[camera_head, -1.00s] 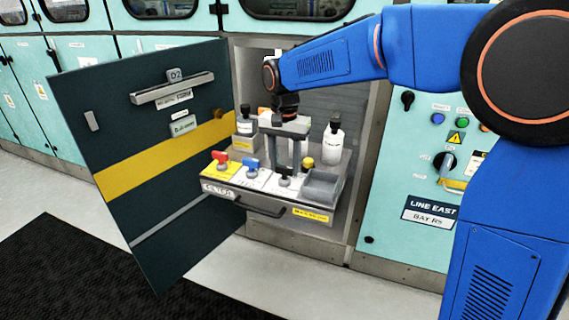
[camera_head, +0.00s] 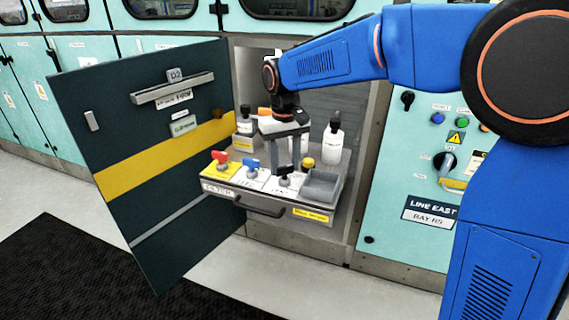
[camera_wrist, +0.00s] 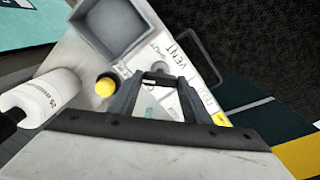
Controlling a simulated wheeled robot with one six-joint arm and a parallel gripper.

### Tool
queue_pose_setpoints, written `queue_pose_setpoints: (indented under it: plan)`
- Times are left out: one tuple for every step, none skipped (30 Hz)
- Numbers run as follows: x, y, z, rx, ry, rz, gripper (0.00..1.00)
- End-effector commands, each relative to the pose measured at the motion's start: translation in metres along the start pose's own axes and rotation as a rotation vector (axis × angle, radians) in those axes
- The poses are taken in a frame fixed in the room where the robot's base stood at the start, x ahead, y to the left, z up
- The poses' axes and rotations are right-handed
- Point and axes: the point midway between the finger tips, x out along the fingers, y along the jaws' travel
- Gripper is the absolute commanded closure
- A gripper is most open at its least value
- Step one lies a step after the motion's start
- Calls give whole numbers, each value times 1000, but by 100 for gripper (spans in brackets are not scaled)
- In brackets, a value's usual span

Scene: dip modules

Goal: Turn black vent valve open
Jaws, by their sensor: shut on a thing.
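The black vent valve (camera_head: 289,181) is the rightmost of three valves on the pulled-out drawer in the head view. Its handle (camera_wrist: 156,79) shows between the fingertips in the wrist view, next to the printed words VENT and SHUT. My gripper (camera_wrist: 157,80) points down and is shut on this handle. In the head view my gripper (camera_head: 290,176) hides part of the valve. The red valve (camera_head: 221,158) and the blue valve (camera_head: 251,164) stand to its left.
A yellow-topped knob (camera_wrist: 106,86) is close beside my fingers. A grey open bin (camera_head: 322,186) lies to the right on the drawer. White bottles (camera_head: 333,142) stand behind. The dark cabinet door (camera_head: 140,150) is open on the left.

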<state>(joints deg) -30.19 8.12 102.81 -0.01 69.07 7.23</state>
Motion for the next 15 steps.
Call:
queue_pose_setpoints:
  plan:
    - [0,0,0,-43,0,0,79]
    - [0,0,0,-72,0,0,79]
    - [0,0,0,-110,0,0,79]
    - [0,0,0,-138,0,0,79]
    - [0,0,0,-167,0,0,79]
    - [0,0,0,-205,0,0,79]
    - [0,0,0,-233,0,0,79]
    - [0,0,0,-261,0,0,79]
    - [0,0,0,-300,0,0,79]
    - [0,0,0,-328,0,0,79]
    - [0,0,0,-356,1,0,79]
    - [0,0,0,-393,1,0,79]
    - [0,0,0,-420,1,0,79]
    - [0,0,0,-447,1,0,79]
    - [0,0,0,-482,1,0,79]
